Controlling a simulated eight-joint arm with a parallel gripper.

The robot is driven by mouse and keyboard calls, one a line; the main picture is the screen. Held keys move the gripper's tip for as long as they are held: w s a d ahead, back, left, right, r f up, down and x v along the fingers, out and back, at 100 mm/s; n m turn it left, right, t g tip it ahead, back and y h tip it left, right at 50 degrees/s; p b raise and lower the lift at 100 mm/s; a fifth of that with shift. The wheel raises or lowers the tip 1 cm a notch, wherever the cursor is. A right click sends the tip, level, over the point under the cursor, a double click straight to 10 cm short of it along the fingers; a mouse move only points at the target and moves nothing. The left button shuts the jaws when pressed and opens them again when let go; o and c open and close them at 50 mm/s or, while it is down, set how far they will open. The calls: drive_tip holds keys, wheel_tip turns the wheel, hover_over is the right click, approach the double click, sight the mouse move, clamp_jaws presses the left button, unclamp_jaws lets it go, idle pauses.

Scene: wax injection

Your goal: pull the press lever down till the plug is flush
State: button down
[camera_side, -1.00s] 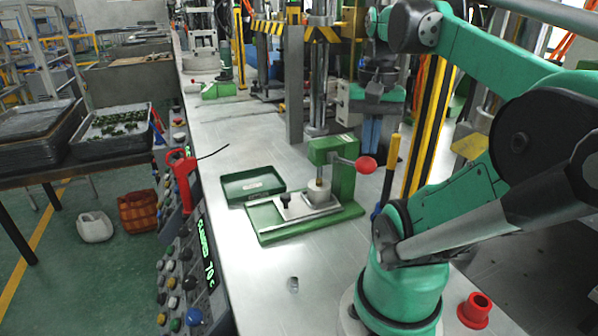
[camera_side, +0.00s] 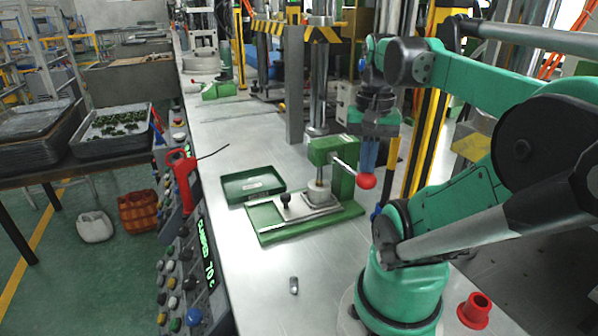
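The green press (camera_side: 343,183) stands on a green base plate (camera_side: 262,238) on the metal bench. Its lever (camera_side: 346,166) is a light rod with a red ball knob (camera_side: 367,181), slanting down to the right. The press rod reaches down to a pale round block (camera_side: 319,191) on the plate; the plug and its depth are too small to make out. My gripper (camera_side: 368,172) points down at the knob, its blue-grey fingers just behind or touching it. The knob covers the fingertips, so I cannot tell whether they are open or shut.
A green tray (camera_side: 253,186) sits left of the press. A small grey metal piece (camera_side: 294,285) lies on the bench in front, and a red cup-like part (camera_side: 475,310) is at the lower right. A red-handled tool (camera_side: 182,166) hangs at the bench's left edge. The front bench is mostly clear.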

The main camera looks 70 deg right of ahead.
sight(365, 182)
drive_tip(key=shift+f, duration=2.2)
wheel_tip(365, 182, up, 12)
idle(0.7)
drive_tip(key=w+a+f+n+t+h, duration=0.25)
drive_tip(key=w+f+n, duration=0.4)
drive_tip(key=w, duration=0.35)
drive_tip(key=w+a+f+n+t+y, duration=0.1)
drive_tip(key=w+a+f+n+t, duration=0.1)
drive_tip(key=a, duration=0.4)
drive_tip(key=w+a+f+n+t+y, duration=0.1)
drive_tip(key=w+a+f+n+t, duration=0.1)
drive_tip(key=w+a+n, duration=0.3)
drive_tip(key=shift+w+a+f+n+t, duration=0.3)
drive_tip(key=shift+a+n, duration=0.45)
drive_tip(key=shift+a, duration=0.45)
drive_tip(key=c, duration=1.5)
unclamp_jaws()
drive_tip(key=shift+r+y, duration=0.1)
drive_tip(key=shift+y, duration=0.15)
